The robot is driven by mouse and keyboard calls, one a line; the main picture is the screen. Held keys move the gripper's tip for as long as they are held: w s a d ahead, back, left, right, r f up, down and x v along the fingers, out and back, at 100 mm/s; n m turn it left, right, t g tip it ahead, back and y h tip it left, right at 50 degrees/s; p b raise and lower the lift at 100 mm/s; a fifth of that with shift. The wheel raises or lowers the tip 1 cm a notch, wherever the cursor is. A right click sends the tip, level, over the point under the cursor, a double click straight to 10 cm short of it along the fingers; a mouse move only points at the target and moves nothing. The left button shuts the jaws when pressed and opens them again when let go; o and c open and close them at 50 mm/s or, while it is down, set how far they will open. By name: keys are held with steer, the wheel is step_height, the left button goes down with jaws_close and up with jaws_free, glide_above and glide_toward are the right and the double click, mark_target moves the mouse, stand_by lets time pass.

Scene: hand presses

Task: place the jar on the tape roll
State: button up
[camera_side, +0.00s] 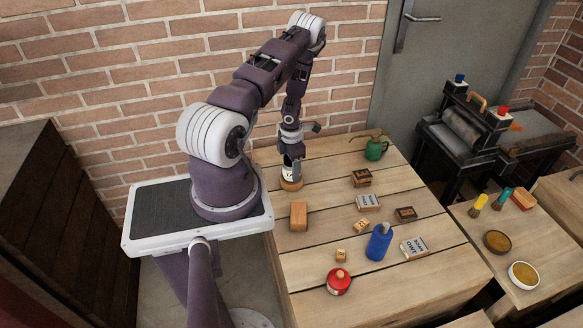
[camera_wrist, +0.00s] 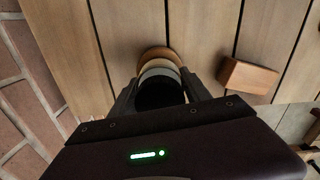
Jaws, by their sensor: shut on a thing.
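The jar, pale-sided with a black top, is between the fingers of my gripper (camera_side: 291,165). The jar shows in the side view (camera_side: 288,174) and in the wrist view (camera_wrist: 160,72). My gripper also shows in the wrist view (camera_wrist: 160,92), with one finger on each side of the jar. The tape roll, a tan ring (camera_side: 291,185), lies on the table directly under the jar; its far rim shows in the wrist view (camera_wrist: 157,53). The jar looks upright and roughly centred over the roll. Whether it touches the roll or hangs just above, I cannot tell.
A wooden block (camera_side: 299,216) lies near the roll and shows in the wrist view (camera_wrist: 248,76). Stamps, a blue bottle (camera_side: 379,243), a red-topped container (camera_side: 339,281) and a green can (camera_side: 375,149) stand on the table (camera_side: 320,160). A press (camera_side: 470,128) stands beyond.

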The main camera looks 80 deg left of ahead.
steer(key=o, duration=1.6)
steer(key=shift+f, duration=0.1)
steer(key=shift+o, duration=0.2)
